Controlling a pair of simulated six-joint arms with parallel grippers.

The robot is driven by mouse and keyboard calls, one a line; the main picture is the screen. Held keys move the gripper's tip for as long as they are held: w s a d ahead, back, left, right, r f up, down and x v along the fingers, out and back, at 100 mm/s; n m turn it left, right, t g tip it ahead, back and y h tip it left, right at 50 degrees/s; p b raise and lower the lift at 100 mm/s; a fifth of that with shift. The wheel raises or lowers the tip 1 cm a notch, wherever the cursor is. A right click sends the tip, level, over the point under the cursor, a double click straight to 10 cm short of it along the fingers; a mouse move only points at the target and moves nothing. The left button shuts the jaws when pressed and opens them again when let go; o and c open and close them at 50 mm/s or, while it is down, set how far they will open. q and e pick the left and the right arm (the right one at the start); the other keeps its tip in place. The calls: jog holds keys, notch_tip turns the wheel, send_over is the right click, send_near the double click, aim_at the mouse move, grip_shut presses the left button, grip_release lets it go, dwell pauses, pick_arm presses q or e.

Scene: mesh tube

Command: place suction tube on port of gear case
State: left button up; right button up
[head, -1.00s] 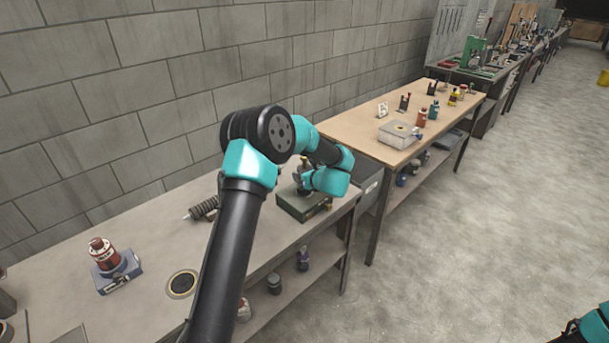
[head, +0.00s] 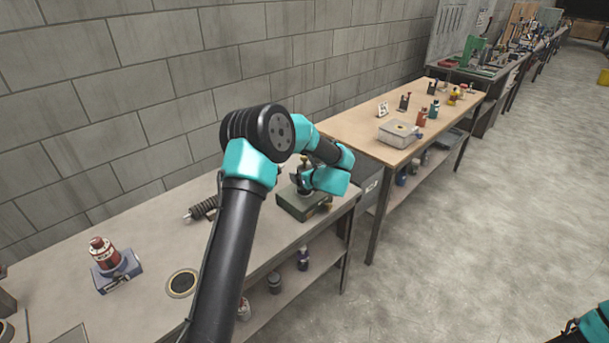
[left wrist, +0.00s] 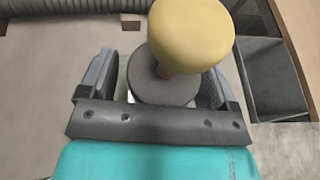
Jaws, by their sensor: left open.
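The gear case appears to be the dark green box (head: 303,205) at the right end of the near bench in the head view. My left gripper (head: 299,181) is just above it. In the left wrist view a part with a yellow rounded top (left wrist: 190,35) and a dark round flange (left wrist: 160,84), likely the suction tube, stands between the fingers of my left gripper (left wrist: 155,80). The fingers are open, one on each side of the flange. The foot of this part and the port are hidden. Part of my right arm (head: 588,327) shows at the bottom right corner.
A dark ribbed coil (head: 203,208) lies behind on the bench. A red canister on a blue base (head: 117,268) and a dark round disc (head: 183,283) are at the left. A grey bin (left wrist: 268,75) is beside the bench end. A second bench (head: 360,125) stands beyond.

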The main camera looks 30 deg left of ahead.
pick_arm(q)
jog(key=v, duration=1.1)
jog(key=shift+s+d, duration=0.2)
jog(key=shift+d, duration=0.15)
jog(key=shift+r, duration=0.1)
jog(key=s+d+f+m+t+h, duration=0.15)
jog(key=s+f+m+h, duration=0.25)
jog(key=f+m, duration=0.75)
jog(key=s+d+f+m+t+h, duration=0.1)
jog(key=s+d+f+m+h, duration=0.3)
jog(key=f+m, duration=0.7)
jog(key=s+d+f+m+g+h, duration=0.2)
jog(key=s+m, duration=0.5)
jog(key=m, duration=0.1)
jog(key=s+d+f+m+g+h, duration=0.2)
jog(key=s+m+g+h, duration=0.1)
jog(key=s+m, duration=0.5)
jog(key=s+d+f+m+g+h, duration=0.2)
jog(key=s+f+m+h, duration=0.1)
jog(key=s+m, duration=0.5)
jog(key=shift+g, duration=0.35)
